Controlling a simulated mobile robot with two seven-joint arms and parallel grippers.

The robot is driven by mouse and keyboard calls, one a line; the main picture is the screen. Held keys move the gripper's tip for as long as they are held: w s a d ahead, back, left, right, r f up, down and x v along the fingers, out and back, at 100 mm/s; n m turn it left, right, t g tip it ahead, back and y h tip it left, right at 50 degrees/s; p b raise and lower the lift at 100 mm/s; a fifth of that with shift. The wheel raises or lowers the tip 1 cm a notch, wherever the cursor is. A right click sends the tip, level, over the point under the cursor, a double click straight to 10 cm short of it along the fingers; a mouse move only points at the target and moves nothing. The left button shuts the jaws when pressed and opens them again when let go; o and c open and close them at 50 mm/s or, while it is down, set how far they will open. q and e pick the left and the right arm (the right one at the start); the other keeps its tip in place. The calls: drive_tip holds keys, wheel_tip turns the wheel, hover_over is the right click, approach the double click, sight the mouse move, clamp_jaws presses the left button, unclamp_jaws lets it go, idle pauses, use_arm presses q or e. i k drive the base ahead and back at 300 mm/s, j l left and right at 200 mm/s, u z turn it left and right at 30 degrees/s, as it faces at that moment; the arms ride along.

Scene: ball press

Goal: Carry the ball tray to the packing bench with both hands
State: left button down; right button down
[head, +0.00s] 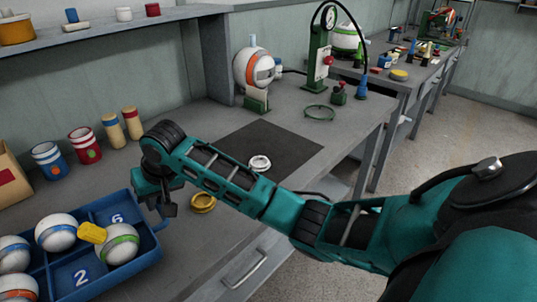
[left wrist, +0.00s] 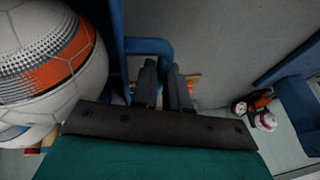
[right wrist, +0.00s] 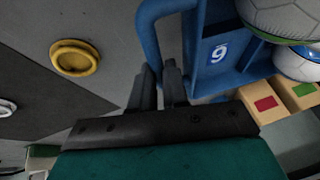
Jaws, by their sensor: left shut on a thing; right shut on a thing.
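The blue ball tray (head: 152,254) is at the lower left of the head view, with several white balls in numbered compartments. Compartments marked 6 and 2 show bare floor. A yellow block (head: 93,233) rests among the balls. My right gripper (head: 160,203) is at the tray's right end; in the right wrist view its fingers (right wrist: 159,75) are shut on the blue handle (right wrist: 148,35). My left gripper is outside the head view; in the left wrist view its fingers (left wrist: 163,75) are shut on another blue handle (left wrist: 150,45), beside a white and orange ball (left wrist: 50,75).
The grey bench holds a dark mat (head: 268,150), a white ring (head: 259,163), a yellow ring (head: 203,202) and a ball on a stand (head: 254,70). Cans (head: 85,145) stand behind the tray. A green press (head: 320,55) stands farther back. Another bench (head: 405,75) is beyond, with open floor to the right.

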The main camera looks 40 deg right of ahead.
sight(277, 139)
drive_tip(key=z, duration=0.8)
drive_tip(key=i+l+z, duration=0.25)
drive_tip(key=z, duration=0.15)
drive_tip(key=i+l, duration=0.6)
drive_tip(key=i, duration=0.2)
